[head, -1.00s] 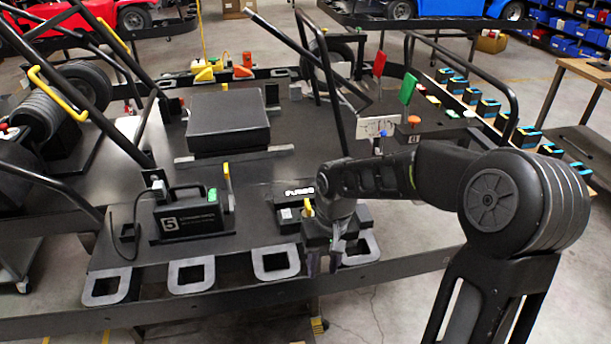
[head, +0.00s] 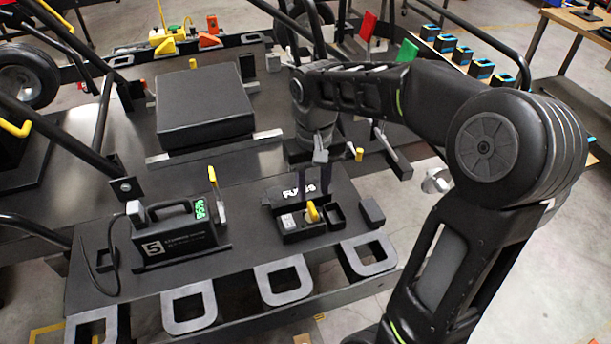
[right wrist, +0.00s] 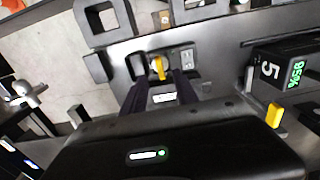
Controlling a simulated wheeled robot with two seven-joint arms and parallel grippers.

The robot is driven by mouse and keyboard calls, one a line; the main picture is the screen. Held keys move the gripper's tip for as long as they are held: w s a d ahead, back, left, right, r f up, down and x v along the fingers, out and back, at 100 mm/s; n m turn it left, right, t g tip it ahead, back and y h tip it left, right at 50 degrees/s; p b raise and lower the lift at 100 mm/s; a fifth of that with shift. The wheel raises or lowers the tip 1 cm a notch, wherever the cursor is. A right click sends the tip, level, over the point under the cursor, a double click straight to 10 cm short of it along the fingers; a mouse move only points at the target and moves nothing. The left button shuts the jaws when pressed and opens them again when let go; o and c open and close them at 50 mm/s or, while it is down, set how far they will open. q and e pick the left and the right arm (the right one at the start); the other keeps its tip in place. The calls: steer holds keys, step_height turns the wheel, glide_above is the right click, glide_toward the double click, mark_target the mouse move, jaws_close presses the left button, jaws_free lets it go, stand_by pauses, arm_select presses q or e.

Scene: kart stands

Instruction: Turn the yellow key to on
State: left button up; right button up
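The yellow key (head: 313,211) stands in a small black box whose raised lid reads FUSES (head: 300,191), on the front of the dark stand. The key also shows in the right wrist view (right wrist: 158,67). My right gripper (head: 316,196) reaches over the lid from behind, fingers pointing down toward the key. In the right wrist view its two dark fingers (right wrist: 158,82) are apart, with the key just beyond and between their tips. I cannot tell whether they touch it. The gripper looks open and empty. My left gripper is out of view.
A black unit marked 5 (head: 172,235) with a green display stands left of the box, beside a yellow-tipped lever (head: 217,190). A small dark block (head: 371,211) sits to the right. Grey frames (head: 283,282) line the front edge. A black case (head: 203,107) lies behind.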

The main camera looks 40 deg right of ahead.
mark_target(313, 208)
steer(key=shift+s, duration=0.15)
steer(key=shift+f, duration=0.4)
steer(key=shift+f+p, duration=0.45)
steer(key=shift+f, duration=3.1)
steer(key=shift+c, duration=0.3)
jaws_close()
